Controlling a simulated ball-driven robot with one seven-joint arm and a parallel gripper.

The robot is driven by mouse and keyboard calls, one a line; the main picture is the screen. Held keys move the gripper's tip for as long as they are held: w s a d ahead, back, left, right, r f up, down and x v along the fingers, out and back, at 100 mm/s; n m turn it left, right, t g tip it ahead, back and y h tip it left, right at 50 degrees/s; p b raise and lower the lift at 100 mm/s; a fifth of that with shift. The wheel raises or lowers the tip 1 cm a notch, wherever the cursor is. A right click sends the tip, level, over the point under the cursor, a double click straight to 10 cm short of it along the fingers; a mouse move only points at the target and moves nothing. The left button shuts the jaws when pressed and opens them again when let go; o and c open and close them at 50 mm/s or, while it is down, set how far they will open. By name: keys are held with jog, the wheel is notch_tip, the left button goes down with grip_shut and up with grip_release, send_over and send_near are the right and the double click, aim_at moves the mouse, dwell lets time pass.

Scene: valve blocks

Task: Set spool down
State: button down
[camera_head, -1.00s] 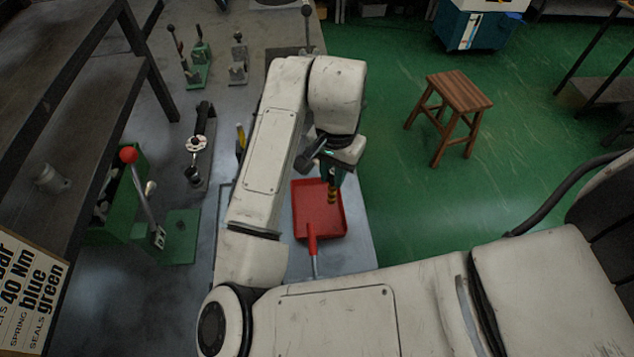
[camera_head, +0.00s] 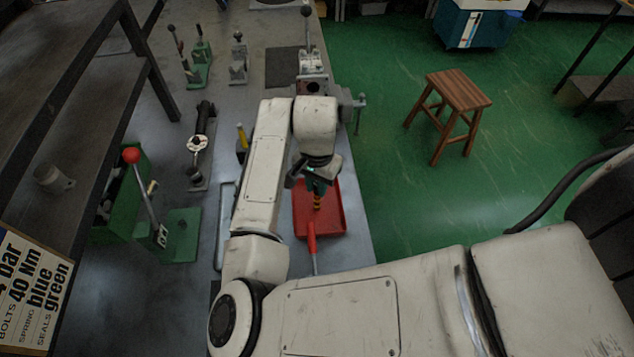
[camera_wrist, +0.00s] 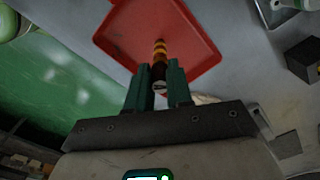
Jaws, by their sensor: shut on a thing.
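The spool (camera_wrist: 160,62) is a short banded rod, yellow-orange and dark, held upright between the two green fingers of my gripper (camera_wrist: 159,75) in the wrist view. My gripper is shut on it. In the head view the spool (camera_head: 317,201) hangs under my gripper (camera_head: 315,188), over the red tray (camera_head: 333,222). The red tray (camera_wrist: 198,50) also fills the upper middle of the wrist view. I cannot tell whether the spool's lower end touches the tray floor.
A vise (camera_head: 311,70) stands beyond my arm at the bench's right edge. A green lever press (camera_head: 181,235), a black tool with a pale disc (camera_head: 197,143) and lever valves (camera_head: 199,62) stand to the left. A dark shelf frame (camera_head: 150,65) rises at left. A wooden stool (camera_head: 458,92) stands on the floor.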

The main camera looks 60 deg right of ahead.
jog(key=shift+f, duration=0.15)
jog(key=c, duration=1)
grip_release()
notch_tip(320, 180, up, 12)
jog(key=s+d+r+n+t+h, duration=0.1)
jog(key=d+n+h, duration=0.4)
jog(key=d, duration=0.4)
jog(key=s+a+f+n+y, duration=0.1)
jog(key=s+a+f+n, duration=0.3)
jog(key=a+f, duration=0.2)
jog(key=s+a+f+n+y, duration=0.2)
jog(key=s+a+f+n, duration=0.1)
jog(key=s+a+f, duration=0.2)
jog(key=s+a+f+n+y+b, duration=0.1)
jog(key=s+a+f+n, duration=0.3)
jog(key=a+f, duration=0.2)
jog(key=shift+s+a+f+n+y, duration=0.15)
jog(key=shift+a+f+y, duration=0.05)
jog(key=shift+a, duration=0.5)
jog(key=shift+s+a+f+n+y, duration=0.15)
jog(key=shift+a+f+y, duration=0.05)
jog(key=shift+a, duration=0.5)
